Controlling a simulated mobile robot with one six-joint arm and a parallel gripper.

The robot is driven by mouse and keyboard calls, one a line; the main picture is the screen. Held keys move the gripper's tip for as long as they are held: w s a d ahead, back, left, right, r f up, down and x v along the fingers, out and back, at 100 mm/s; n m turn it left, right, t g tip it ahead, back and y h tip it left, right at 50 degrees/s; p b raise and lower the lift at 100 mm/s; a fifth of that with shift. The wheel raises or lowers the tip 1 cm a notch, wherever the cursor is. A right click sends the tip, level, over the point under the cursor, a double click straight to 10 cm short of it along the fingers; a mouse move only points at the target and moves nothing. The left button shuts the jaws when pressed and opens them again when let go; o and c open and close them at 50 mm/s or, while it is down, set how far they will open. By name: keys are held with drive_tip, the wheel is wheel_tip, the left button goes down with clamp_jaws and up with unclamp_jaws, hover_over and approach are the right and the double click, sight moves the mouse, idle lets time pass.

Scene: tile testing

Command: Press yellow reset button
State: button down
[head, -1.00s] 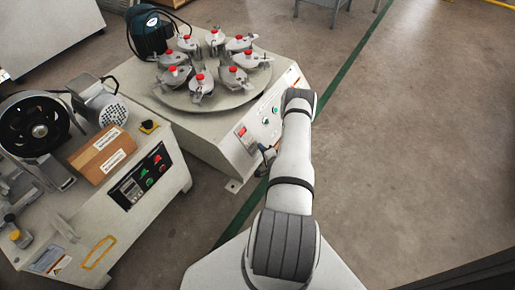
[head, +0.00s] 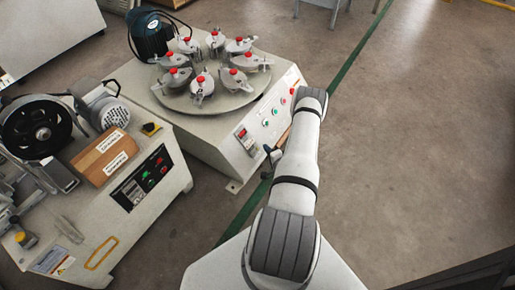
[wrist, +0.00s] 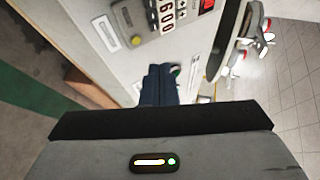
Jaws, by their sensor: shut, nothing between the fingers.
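The yellow button (wrist: 136,41) sits on the pale front panel beside the counter display (wrist: 166,14) in the wrist view. I cannot make it out in the head view. My gripper (wrist: 160,82) is shut and empty, its dark fingers in front of the panel, below and to the right of the yellow button in the wrist view. A green button (wrist: 175,71) shows just beside the fingertips. In the head view my gripper (head: 273,156) is small and partly hidden by my arm, close to the front of the turntable machine (head: 215,140). Fingertip contact with the panel cannot be told.
The turntable (head: 215,104) carries several metal cups with red knobs. The panel also has a red switch (wrist: 207,5) and small buttons (head: 265,124). A second machine (head: 170,185) with a wooden box (head: 103,158) stands at left. Open floor (head: 420,130) lies to the right.

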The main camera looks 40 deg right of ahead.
drive_tip(key=shift+s+d+r+p, duration=0.2)
drive_tip(key=shift+s+r+p, duration=0.05)
drive_tip(key=shift+s+r, duration=0.25)
drive_tip(key=shift+s+d+r+p, duration=0.2)
drive_tip(key=shift+s+r, duration=0.15)
drive_tip(key=shift+s, duration=0.15)
drive_tip(key=shift+w, duration=0.1)
